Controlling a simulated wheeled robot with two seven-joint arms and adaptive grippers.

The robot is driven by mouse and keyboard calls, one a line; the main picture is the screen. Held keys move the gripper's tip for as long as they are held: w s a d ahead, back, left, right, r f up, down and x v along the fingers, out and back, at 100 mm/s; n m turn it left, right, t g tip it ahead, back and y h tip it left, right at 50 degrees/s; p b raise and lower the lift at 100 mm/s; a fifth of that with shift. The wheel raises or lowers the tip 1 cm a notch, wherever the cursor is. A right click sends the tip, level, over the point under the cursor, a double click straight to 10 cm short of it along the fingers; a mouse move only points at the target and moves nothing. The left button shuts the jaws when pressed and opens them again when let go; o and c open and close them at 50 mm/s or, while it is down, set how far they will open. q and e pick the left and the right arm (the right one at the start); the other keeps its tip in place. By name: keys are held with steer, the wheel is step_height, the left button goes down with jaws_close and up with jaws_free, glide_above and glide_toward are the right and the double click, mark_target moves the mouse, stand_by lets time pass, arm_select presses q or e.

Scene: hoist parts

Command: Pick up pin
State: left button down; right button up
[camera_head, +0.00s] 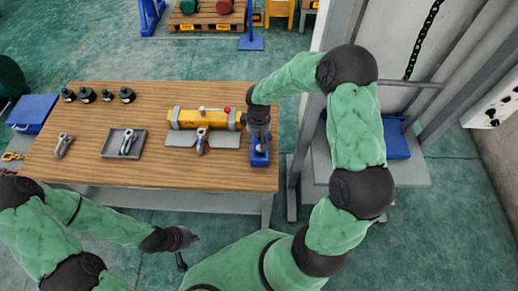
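I cannot make out a pin for certain. A small blue holder (259,158) stands at the right end of the wooden table. My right gripper (260,146) points down onto it; its fingers are mostly hidden, so I cannot tell whether it is open or holds anything. My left gripper (187,251) is off the table's front edge, low in the picture. Its fingers look spread apart and empty.
A yellow hoist body (191,119) lies at the table's middle, with a shackle (201,142) in front. A grey tray (109,145) holds another shackle. A loose shackle (63,146) and several black parts (86,94) are left. The table's front strip is clear.

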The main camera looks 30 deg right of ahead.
mark_target(260, 153)
steer(key=shift+s+f, duration=0.1)
steer(key=shift+f, duration=0.5)
steer(key=shift+w+f, duration=0.2)
steer(key=shift+f, duration=0.25)
steer(key=f, duration=0.5)
steer(key=shift+s+d, duration=0.15)
steer(key=shift+d, duration=0.15)
jaws_close()
